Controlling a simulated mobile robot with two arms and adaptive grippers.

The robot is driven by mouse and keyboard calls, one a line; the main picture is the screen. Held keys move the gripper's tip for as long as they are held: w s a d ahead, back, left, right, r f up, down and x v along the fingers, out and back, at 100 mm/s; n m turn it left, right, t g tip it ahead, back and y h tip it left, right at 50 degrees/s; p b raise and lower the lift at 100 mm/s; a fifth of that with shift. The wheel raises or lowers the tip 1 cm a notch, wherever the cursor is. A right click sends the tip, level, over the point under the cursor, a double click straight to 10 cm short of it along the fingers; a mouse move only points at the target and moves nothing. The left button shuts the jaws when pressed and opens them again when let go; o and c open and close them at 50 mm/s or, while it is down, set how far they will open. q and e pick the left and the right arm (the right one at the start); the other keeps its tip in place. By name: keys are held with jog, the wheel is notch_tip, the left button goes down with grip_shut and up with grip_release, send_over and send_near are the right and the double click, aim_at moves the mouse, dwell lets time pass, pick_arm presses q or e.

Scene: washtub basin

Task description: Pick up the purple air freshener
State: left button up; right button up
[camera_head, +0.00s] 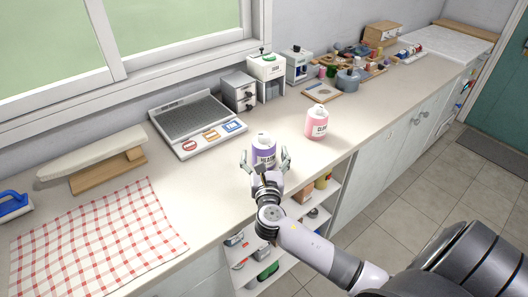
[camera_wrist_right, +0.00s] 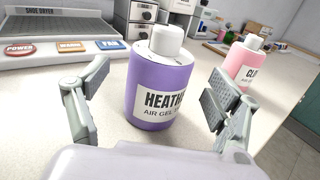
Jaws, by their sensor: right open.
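The purple air freshener (camera_head: 264,152) is a bottle with a white top, standing upright on the counter. It also shows in the right wrist view (camera_wrist_right: 160,85), with a label starting "HEATH" and "AIR GEL". My right gripper (camera_head: 266,161) is open, with one finger on each side of the bottle. In the right wrist view its fingers (camera_wrist_right: 157,97) show gaps to the purple sides, so they look apart from it. My left gripper is not in view.
A similar pink bottle (camera_head: 316,123) stands to the right of the purple one. A shoe dryer (camera_head: 197,124) lies behind to the left. A checked cloth (camera_head: 95,237) covers the left counter. The counter's front edge and open shelves (camera_head: 262,262) are below my right arm.

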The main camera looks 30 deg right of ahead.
aim_at(264, 145)
jog(key=x, duration=0.4)
jog(key=shift+w+d+f+p, duration=0.15)
jog(key=shift+w+d+p, duration=0.1)
jog(key=shift+p, duration=0.15)
jog(key=shift+s, duration=0.1)
jog(key=shift+c, duration=0.5)
jog(key=c, duration=1.4)
